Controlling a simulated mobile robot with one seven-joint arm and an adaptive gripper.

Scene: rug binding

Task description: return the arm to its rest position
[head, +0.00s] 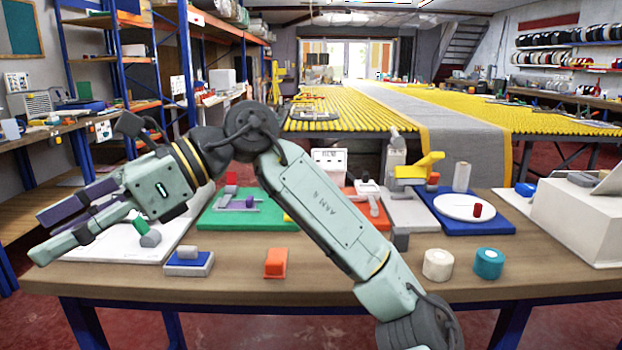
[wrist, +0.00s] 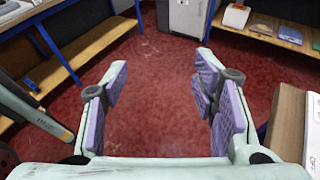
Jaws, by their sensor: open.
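My gripper (head: 62,227) is at the left end of the workbench (head: 340,287) in the head view, raised above its surface and pointing left. My pale green arm stretches across the bench from the lower right. In the wrist view my gripper (wrist: 162,95) has its two purple-padded fingers wide apart. Nothing is between them, and only the red floor (wrist: 160,65) shows beyond. The arm partly hides the white board and the green mat on the bench.
On the bench stand an orange block (head: 276,263), a blue-and-white block (head: 189,263), a white roll (head: 437,264), a teal roll (head: 489,263) and a blue board (head: 475,223). A white box (head: 580,220) is at the right. Shelving with blue posts (head: 72,90) rises at the left.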

